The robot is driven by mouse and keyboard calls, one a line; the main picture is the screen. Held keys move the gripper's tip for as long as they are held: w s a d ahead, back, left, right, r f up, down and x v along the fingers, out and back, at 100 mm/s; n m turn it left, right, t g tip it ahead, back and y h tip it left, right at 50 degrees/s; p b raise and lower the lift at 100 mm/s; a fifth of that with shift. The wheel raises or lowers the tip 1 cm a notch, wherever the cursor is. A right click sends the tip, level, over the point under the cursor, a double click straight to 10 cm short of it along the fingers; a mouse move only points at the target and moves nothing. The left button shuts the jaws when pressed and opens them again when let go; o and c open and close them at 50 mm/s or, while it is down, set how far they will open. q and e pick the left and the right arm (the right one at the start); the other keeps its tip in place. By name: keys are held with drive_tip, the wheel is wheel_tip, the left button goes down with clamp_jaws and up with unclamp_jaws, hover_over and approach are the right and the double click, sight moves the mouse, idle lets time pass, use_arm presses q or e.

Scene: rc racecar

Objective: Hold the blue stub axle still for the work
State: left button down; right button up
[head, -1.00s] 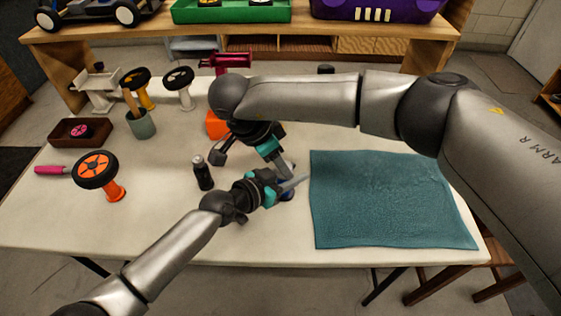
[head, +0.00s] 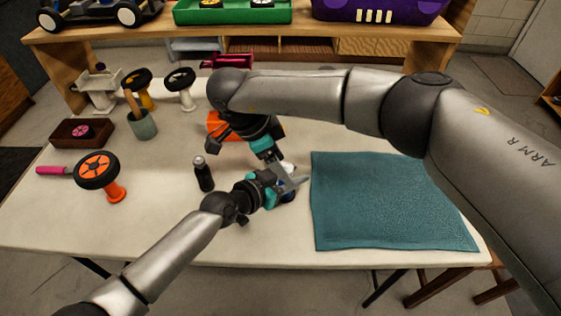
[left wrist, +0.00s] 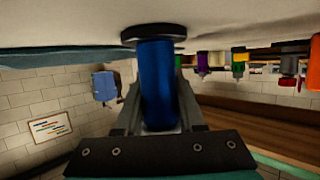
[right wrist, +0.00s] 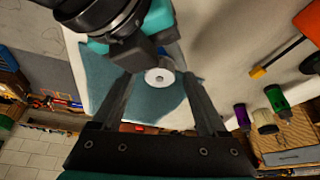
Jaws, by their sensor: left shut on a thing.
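The blue stub axle (left wrist: 157,85) is between the fingers of my left gripper (left wrist: 160,112), which is shut on it. Its dark round flange lies against the pale table top. My right gripper (right wrist: 158,76) is open just above. A white round piece with a centre hole (right wrist: 159,77) shows between its fingertips, seemingly at the axle's top, with no clear contact with the fingers. The axle is mostly hidden in the head view.
A teal mat (head: 390,205) lies right of the grippers. A dark bottle (head: 203,174) stands close left. An orange block (head: 218,124) is behind. An orange wheel stand (head: 98,171), brown tray (head: 70,133) and green cup (head: 142,125) stand at the left.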

drive_tip(key=v, duration=1.2)
drive_tip(key=w+d+n+g+y, duration=0.1)
drive_tip(key=d+n+y, duration=0.3)
drive_tip(key=d+n, duration=0.15)
drive_tip(key=shift+n, duration=0.25)
drive_tip(key=f, duration=1.1)
drive_tip(key=shift+w+a+f, duration=0.1)
drive_tip(key=shift+w+f, duration=0.05)
drive_tip(key=shift+w, duration=0.1)
drive_tip(key=shift+c, duration=0.3)
clamp_jaws()
